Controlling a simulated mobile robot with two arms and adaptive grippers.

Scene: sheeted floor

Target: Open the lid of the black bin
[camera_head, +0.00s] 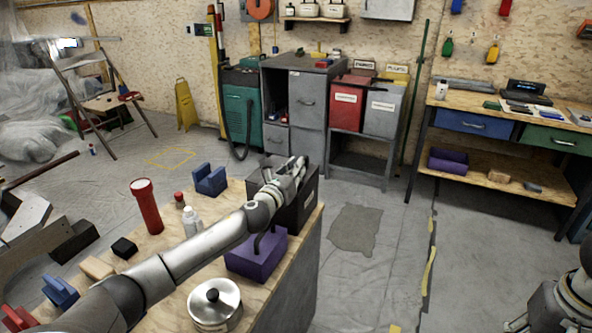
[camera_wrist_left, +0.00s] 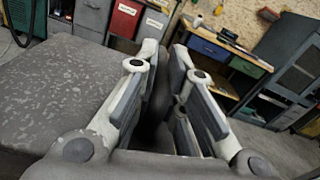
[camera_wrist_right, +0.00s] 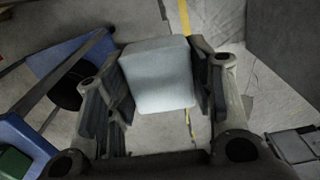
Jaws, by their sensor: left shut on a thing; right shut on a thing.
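The black bin (camera_head: 302,214) stands at the far end of the wooden bench, partly hidden behind my left arm. My left gripper (camera_head: 298,168) is at the top of the bin. In the left wrist view, its two fingers (camera_wrist_left: 168,85) are shut on what looks like the lid's edge. A broad dark speckled surface, seemingly the lid (camera_wrist_left: 55,95), fills the left of that view. I cannot tell how far the lid is raised. My right gripper (camera_wrist_right: 160,90) is shut on a pale grey-white block (camera_wrist_right: 158,76), held above the floor.
Grey cabinets (camera_head: 306,104) stand behind.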

